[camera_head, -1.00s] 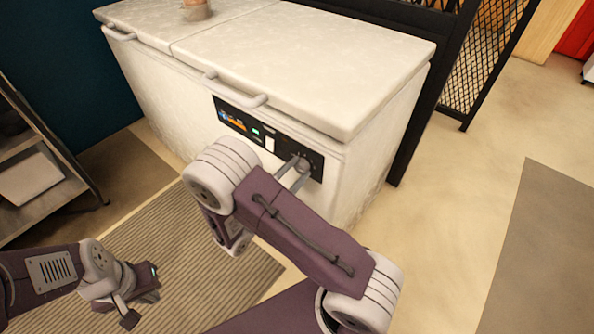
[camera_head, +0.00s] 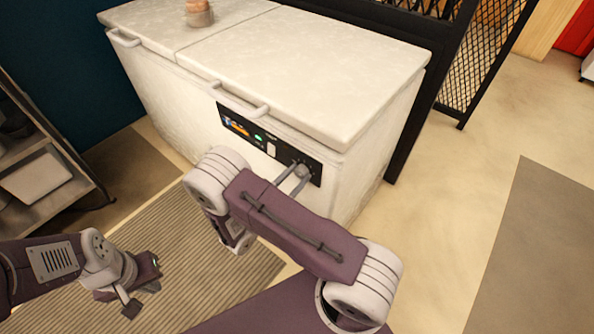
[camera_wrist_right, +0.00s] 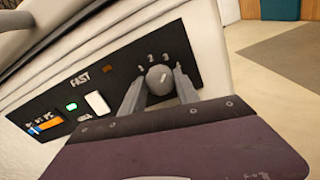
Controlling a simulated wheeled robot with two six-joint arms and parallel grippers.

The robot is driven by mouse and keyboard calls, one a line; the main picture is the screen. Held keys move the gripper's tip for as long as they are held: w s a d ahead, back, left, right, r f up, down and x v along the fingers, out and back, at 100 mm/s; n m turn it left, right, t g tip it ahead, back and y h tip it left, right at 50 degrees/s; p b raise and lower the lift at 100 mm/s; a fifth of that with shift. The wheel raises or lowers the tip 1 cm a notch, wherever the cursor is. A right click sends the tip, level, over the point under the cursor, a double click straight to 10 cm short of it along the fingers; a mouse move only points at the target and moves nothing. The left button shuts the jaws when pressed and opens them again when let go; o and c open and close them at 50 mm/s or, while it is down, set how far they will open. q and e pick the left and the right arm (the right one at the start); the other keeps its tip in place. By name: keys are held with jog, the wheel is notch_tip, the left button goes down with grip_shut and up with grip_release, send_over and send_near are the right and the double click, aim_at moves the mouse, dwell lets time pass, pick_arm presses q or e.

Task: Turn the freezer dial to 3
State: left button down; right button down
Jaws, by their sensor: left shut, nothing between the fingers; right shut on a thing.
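The white chest freezer (camera_head: 300,75) stands ahead with its lids closed. Its black control panel (camera_head: 238,124) is on the front right; it also shows in the right wrist view (camera_wrist_right: 112,85). The grey round dial (camera_wrist_right: 160,79) sits at the panel's right end, with the numbers 1, 2 and 3 above it. My right gripper (camera_head: 300,172) is shut on the dial, one finger on each side, in the right wrist view (camera_wrist_right: 160,92). The dial's mark is too small to read surely. My left gripper (camera_head: 140,297) is shut and empty, low at the left above the mat.
The panel also has a green light (camera_wrist_right: 71,106) and a white switch (camera_wrist_right: 97,103). A small pot (camera_head: 199,13) stands on the freezer lid. A metal shelf (camera_head: 45,180) is at the left. A striped mat (camera_head: 180,240) lies in front. Open floor is at the right.

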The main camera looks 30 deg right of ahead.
jog(key=shift+n+p, duration=0.5)
jog(key=shift+n, duration=0.2)
jog(key=c, duration=0.9)
grip_release()
jog(key=shift+a, duration=0.1)
jog(key=p+v, duration=0.1)
jog(key=v, duration=0.8)
jog(key=shift+r, duration=0.1)
